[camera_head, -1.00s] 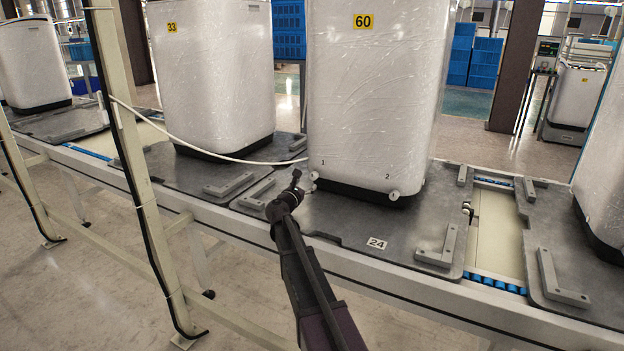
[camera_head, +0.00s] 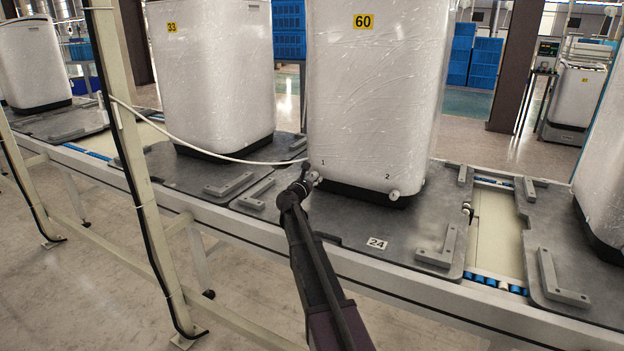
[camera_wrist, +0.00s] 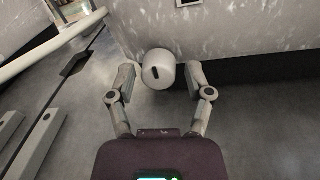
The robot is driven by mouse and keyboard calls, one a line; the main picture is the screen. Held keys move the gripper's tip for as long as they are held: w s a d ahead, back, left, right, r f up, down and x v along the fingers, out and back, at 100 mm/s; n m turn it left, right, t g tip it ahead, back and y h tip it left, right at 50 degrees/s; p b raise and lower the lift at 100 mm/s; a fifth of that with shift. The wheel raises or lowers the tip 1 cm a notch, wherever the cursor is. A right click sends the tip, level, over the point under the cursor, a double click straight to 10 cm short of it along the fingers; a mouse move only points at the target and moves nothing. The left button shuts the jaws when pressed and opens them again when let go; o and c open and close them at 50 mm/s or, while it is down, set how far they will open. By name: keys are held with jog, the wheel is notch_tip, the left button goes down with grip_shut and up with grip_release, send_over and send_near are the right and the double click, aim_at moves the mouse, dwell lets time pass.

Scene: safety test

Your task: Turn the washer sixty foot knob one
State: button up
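The washer (camera_head: 365,95) with the yellow 60 label (camera_head: 363,21) stands upright on a grey pallet, wrapped in clear film. Foot knob 1 (camera_head: 314,177) is at its lower left corner, under the number 1. Foot knob 2 (camera_head: 393,195) is at its lower right, under the number 2. My gripper (camera_head: 306,174) is at knob 1. In the wrist view knob 1 (camera_wrist: 158,69) is a round light cap with a dark slot. My gripper (camera_wrist: 161,76) is open there, one finger on each side of the knob. Whether either fingertip touches it I cannot tell.
Washer 33 (camera_head: 212,75) stands to the left on its own pallet. A white hose (camera_head: 190,147) runs from the upright post (camera_head: 124,120) to near washer 60's lower left corner. A grey bracket (camera_head: 436,247) stands on the pallet (camera_head: 340,222) at right.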

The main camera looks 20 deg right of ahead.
grip_shut()
jog(key=shift+a, duration=0.1)
jog(key=shift+n, duration=0.4)
jog(key=n, duration=0.5)
jog(key=shift+p, duration=0.35)
jog(key=n, duration=0.5)
jog(key=shift+d+n+g, duration=0.2)
jog(key=shift+n+g, duration=0.1)
jog(key=shift+n, duration=0.1)
